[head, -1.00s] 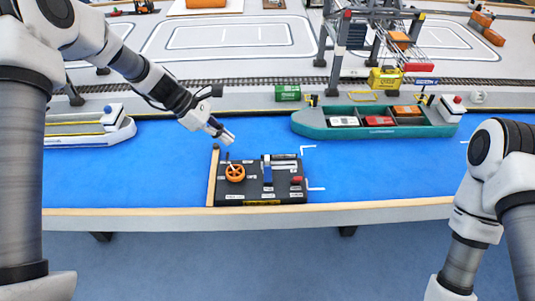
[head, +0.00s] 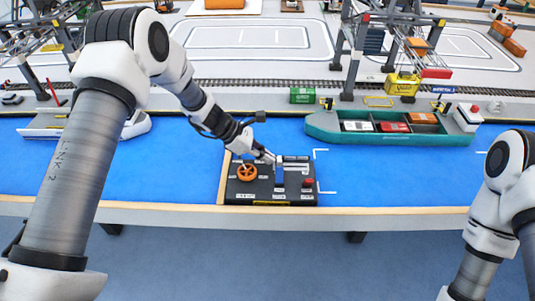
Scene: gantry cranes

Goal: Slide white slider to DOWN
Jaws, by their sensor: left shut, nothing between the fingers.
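A black control box (head: 262,194) lies on the blue surface near the front edge of the table. It has an orange handwheel (head: 247,173) at its left, an upright blue part (head: 279,176) right of the middle and a small red part (head: 309,183) at its right. A small white piece (head: 280,159) shows at the top of the blue part; I cannot tell for sure that it is the white slider. My left gripper (head: 267,157) is shut and empty, its tips just left of that white piece. Contact cannot be told. My right gripper is out of view.
A green ship (head: 340,134) with containers floats behind and right of the box. A white ship (head: 135,124) is at the left, partly behind my left arm. A gantry crane (head: 347,75) stands behind. The blue surface right of the box is clear.

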